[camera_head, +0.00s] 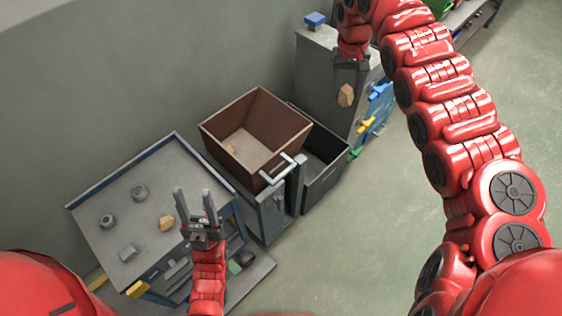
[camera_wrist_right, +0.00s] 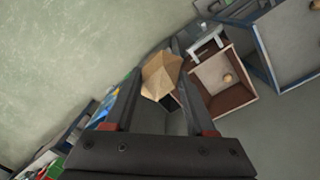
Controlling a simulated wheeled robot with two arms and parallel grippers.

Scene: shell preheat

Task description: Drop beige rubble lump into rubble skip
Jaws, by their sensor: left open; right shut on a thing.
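A beige rubble lump (camera_head: 346,96) hangs at the tips of my right gripper (camera_head: 348,82), which is shut on it. In the right wrist view the same lump (camera_wrist_right: 161,75) sits between the finger ends. A brown open-topped box, apparently the rubble skip (camera_head: 281,133), stands left of and below the held lump in the head view; a small beige lump (camera_head: 231,149) lies inside. The skip's wall (camera_wrist_right: 229,100) also shows in the right wrist view. My left gripper (camera_head: 195,197) is open and empty by the right edge of the grey table.
The grey table (camera_head: 150,238) bears another beige lump (camera_head: 167,223) and several grey metal parts. A dark open bin (camera_head: 328,180) stands right of the skip. A grey cabinet (camera_head: 316,65) with coloured handles stands behind. The floor (camera_head: 350,240) at right is clear.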

